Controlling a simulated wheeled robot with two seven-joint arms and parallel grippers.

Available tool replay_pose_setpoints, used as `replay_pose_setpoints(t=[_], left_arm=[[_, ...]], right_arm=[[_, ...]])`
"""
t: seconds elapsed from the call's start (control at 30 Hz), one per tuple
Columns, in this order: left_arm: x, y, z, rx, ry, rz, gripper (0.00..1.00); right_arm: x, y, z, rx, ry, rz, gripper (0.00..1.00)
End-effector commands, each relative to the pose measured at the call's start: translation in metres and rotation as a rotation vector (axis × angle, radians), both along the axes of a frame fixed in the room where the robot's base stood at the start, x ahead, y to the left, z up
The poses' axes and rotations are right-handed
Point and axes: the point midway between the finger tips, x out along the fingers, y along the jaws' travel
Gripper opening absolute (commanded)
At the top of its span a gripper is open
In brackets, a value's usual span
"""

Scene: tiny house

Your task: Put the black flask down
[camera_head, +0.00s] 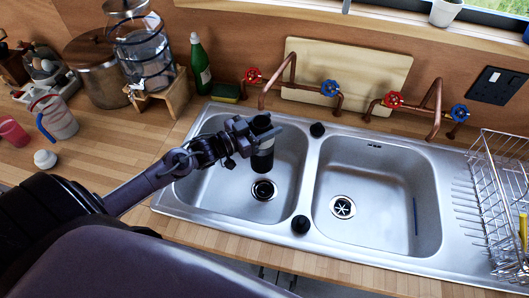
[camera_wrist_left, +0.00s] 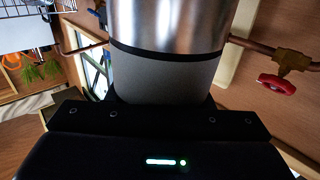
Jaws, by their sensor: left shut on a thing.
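The black flask (camera_head: 263,157) is upright in my left gripper (camera_head: 249,137), over the left sink basin (camera_head: 217,187). In the head view its lower end shows just above the dark drain; I cannot tell its exact height above the basin floor. In the left wrist view the flask (camera_wrist_left: 167,78) fills the middle, with a shiny metal band, a dark ring and a grey body. The gripper (camera_wrist_left: 160,117) is shut on it there. My right gripper is in neither view.
The right basin (camera_head: 405,225) is empty except for a thin blue item. Copper taps (camera_head: 287,82) stand behind the basins. A wire dish rack (camera_head: 495,195) is at the right. Left counter (camera_head: 125,150) has free room beside a pitcher (camera_head: 57,118), with a glass dispenser (camera_head: 142,52) behind.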

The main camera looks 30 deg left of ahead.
Motion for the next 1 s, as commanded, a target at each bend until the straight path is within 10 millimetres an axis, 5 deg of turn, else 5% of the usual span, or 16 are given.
replay_pose_setpoints(t=[0.5, 0.9, 0.93, 1.0], left_arm=[[0.001, 0.0, -0.064, 0.001, -0.005, 0.003, 0.0], [0.001, 0.0, -0.071, 0.0, -0.006, 0.002, 0.0], [0.0, 0.0, -0.073, 0.001, -0.003, 0.002, 0.48], [0.0, 0.0, -0.072, 0.001, -0.003, 0.002, 0.57]], right_arm=[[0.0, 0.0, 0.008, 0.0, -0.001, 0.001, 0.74], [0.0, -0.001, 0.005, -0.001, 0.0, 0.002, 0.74], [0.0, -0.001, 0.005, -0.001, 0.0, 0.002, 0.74], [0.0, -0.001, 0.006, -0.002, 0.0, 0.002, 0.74]])
